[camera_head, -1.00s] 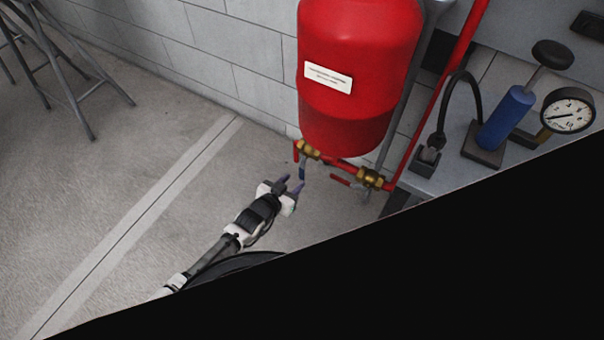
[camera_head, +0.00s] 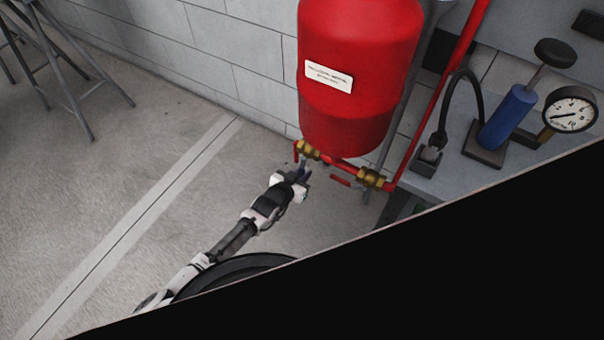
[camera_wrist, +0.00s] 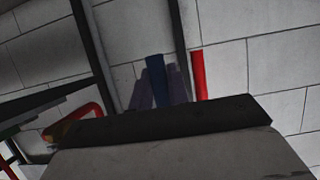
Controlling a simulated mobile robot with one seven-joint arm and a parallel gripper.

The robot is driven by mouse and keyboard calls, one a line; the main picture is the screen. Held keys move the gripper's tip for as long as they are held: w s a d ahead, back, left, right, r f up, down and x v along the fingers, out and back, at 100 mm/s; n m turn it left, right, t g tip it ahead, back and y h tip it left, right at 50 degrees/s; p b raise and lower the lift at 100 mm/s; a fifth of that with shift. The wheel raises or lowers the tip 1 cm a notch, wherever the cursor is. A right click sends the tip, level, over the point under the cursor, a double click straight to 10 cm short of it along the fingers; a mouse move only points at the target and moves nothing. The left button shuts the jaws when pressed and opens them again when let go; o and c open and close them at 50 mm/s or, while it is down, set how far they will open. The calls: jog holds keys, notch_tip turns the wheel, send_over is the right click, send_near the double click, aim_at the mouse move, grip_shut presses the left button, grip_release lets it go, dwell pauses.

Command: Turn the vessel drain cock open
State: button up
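The red vessel (camera_head: 358,60) hangs by the wall, with red pipework and brass fittings below it. The drain cock's brass body (camera_head: 308,151) is under the vessel's lower left side. Its blue lever (camera_wrist: 156,82) stands between my two purple fingers in the wrist view. My gripper (camera_head: 303,176) is just below the brass body and hides most of the lever in the head view. The fingers (camera_wrist: 160,92) appear close on both sides of the lever, but I cannot tell whether they touch or grip it. My palm hides the fingers' lower parts in the wrist view.
A second brass valve (camera_head: 370,178) with a red lever (camera_head: 341,181) is right of my gripper. A grey bench (camera_head: 420,182) carries a blue hand pump (camera_head: 507,117) and a gauge (camera_head: 570,110). A stool (camera_head: 75,60) stands far left. Floor to the left is clear.

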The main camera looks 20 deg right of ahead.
grip_shut()
